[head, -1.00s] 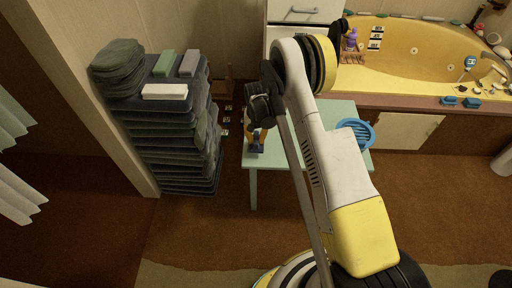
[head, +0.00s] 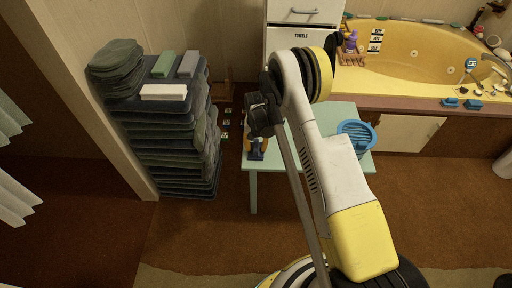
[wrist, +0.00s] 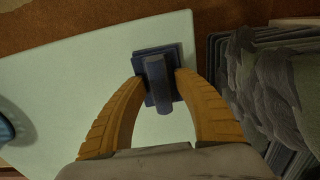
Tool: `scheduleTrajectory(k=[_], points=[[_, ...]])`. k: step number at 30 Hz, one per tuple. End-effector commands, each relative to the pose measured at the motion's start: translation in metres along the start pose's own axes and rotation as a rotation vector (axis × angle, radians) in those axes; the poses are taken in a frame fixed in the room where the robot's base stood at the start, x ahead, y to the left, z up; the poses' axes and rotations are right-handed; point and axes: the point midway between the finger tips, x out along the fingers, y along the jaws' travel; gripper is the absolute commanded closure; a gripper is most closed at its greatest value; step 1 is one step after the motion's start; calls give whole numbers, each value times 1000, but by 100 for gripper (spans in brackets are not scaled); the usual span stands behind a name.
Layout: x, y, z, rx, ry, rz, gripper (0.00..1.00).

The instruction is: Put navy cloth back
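A navy piece (wrist: 157,85), taken to be the navy cloth, shows in the wrist view as a dark square with a narrow upright ridge on it. It is over the pale green table (wrist: 80,75), near its edge. My gripper (wrist: 158,78) has its two orange fingers on either side of the ridge, with the tips very close to it. I cannot tell whether they press on it, or whether the piece rests on the table. In the head view the navy piece (head: 256,155) is small, below my gripper (head: 258,143) at the table's left end.
A tall stack of dark green and navy folded cloths (head: 175,150) stands left of the table, with a white block (head: 163,92) and a green block (head: 163,64) on top. A blue round basket (head: 356,134) is at the table's right end. A yellow tub (head: 430,60) is behind.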

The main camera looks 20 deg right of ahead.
Motion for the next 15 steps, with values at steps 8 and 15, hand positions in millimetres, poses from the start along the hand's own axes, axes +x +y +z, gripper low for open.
scheduleTrajectory(k=[8,15], points=[[-43,0,0,0,0,0,63],[-96,0,0,0,0,0,63]])
